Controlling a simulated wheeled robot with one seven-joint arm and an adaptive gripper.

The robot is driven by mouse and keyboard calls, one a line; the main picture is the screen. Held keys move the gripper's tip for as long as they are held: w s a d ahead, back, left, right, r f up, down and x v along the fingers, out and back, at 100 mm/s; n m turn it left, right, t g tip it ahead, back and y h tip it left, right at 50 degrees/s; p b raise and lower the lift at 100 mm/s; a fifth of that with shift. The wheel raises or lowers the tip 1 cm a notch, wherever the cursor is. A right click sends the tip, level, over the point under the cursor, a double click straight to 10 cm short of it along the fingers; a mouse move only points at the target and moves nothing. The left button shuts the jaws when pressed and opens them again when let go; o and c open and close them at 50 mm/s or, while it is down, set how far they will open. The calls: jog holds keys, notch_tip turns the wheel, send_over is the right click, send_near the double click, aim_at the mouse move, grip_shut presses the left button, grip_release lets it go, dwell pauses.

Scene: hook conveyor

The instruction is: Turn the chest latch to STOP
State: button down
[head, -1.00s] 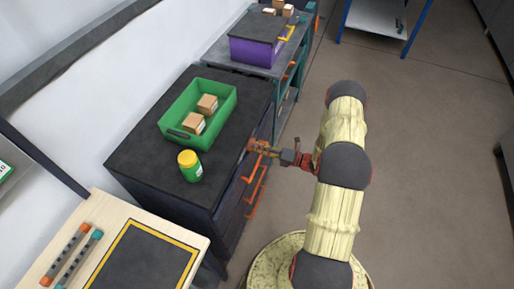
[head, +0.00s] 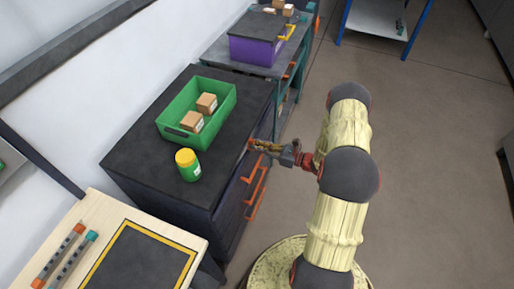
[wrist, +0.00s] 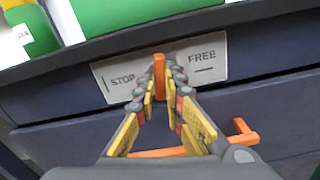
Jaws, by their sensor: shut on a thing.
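The chest latch (wrist: 159,72) is a small orange lever on the front of the dark blue drawer chest (head: 226,195), just under its top edge. In the wrist view it stands roughly upright in the picture, between the words STOP and FREE on a pale label plate (wrist: 122,80). STOP is on the left with a vertical mark, FREE on the right with a horizontal mark. My gripper (wrist: 160,92) is shut on the latch, with a fingertip on each side. In the head view my gripper (head: 262,147) reaches the chest front from the right and mostly hides the latch.
Orange drawer handles (head: 256,180) stick out below my gripper. On the chest top stand a green bin (head: 168,128) with boxes and a yellow-lidded green jar (head: 188,166). A wooden table (head: 196,248) is nearer; a purple box (head: 254,50) stands behind. Floor to the right is clear.

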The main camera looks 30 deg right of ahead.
jog(key=shift+f+n+b, duration=0.1)
jog(key=shift+n+b, duration=0.2)
jog(key=shift+n, duration=0.7)
jog(key=c, duration=1.9)
grip_release()
jog(key=v, duration=1.2)
jog(key=shift+d, duration=0.1)
